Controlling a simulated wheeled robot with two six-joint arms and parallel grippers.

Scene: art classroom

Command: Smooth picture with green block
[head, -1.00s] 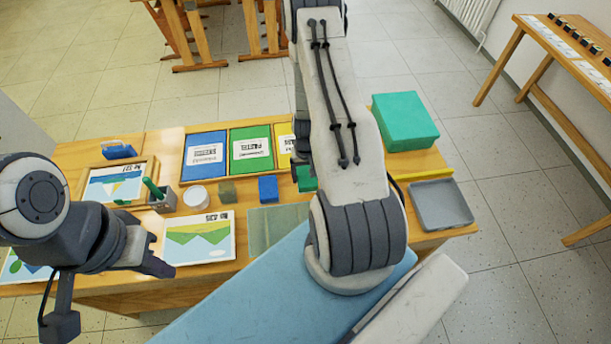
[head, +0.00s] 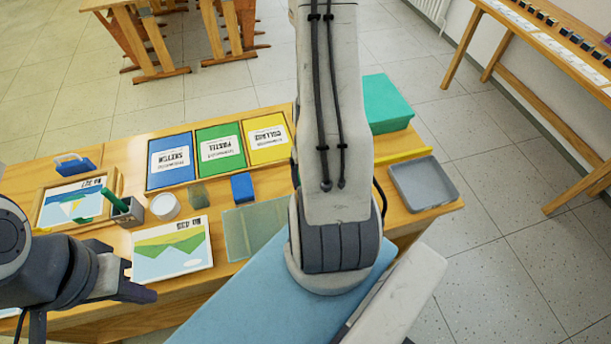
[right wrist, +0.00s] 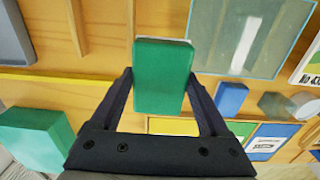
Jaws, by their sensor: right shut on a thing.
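My right gripper (right wrist: 161,100) is shut on a green block (right wrist: 162,78), shown in the right wrist view above the table. In the head view my right arm hides this gripper and the block. A picture (head: 172,262) with green and yellow hills lies flat near the table's front edge. A framed landscape picture (head: 75,200) lies at the left. My left gripper (head: 138,290) is in front of the hill picture, near the table's front edge. It is seen from the side, so its opening cannot be judged.
A greenish mat (head: 247,230) lies right of the hill picture. Behind are a blue block (head: 242,187), an olive block (head: 199,195), a white round container (head: 165,206) and a three-colour tray (head: 220,147). A grey tray (head: 424,184) and green box (head: 387,103) stand at the right.

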